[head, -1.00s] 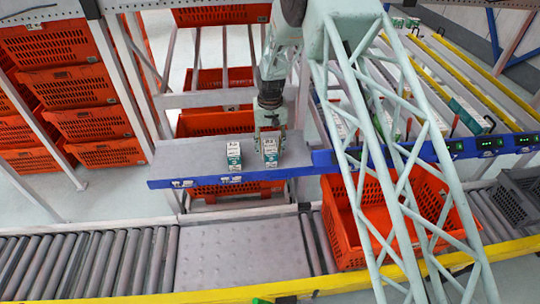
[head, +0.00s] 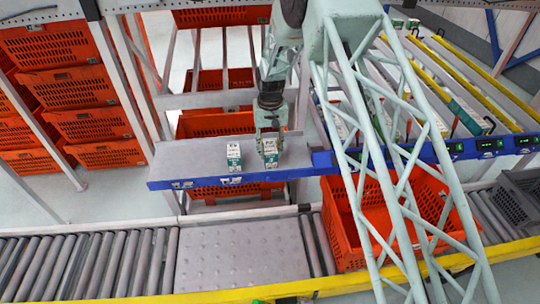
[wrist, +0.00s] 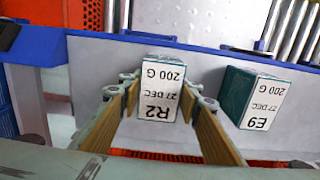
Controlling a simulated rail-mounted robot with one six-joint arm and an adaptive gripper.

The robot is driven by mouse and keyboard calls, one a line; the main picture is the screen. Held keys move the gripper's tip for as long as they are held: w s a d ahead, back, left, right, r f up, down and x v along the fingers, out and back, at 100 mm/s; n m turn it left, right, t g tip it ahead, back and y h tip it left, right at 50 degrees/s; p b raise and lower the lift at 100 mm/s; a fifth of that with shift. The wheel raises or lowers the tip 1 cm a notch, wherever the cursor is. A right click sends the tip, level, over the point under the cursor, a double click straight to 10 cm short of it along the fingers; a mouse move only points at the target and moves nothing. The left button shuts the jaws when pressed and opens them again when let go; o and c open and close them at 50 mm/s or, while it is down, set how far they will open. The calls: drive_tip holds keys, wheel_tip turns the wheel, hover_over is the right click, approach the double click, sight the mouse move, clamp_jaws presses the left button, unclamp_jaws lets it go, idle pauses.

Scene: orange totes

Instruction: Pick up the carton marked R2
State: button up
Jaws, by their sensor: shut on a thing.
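The R2 carton (wrist: 160,92) is a small white and teal box with "200 G" and "27 DEC" on its label, upside down in the wrist view. My gripper (wrist: 160,110) has a finger on each side of it and is shut on it. In the head view my gripper (head: 269,150) points down over the R2 carton (head: 270,158) at the shelf's right part. The carton is upright at the shelf surface; I cannot tell whether it is lifted. The similar E9 carton (wrist: 255,98) stands apart beside it, left of it in the head view (head: 233,158).
The grey shelf (head: 195,160) has a blue front edge and free room at its left. An orange tote (head: 345,235) stands on the conveyor at lower right, with a grey crate (head: 520,200) farther right. Sloped lanes (head: 460,85) with cartons lie right of my gripper.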

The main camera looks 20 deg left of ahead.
drive_tip(key=shift+r+p, duration=0.95)
drive_tip(key=shift+r, duration=2)
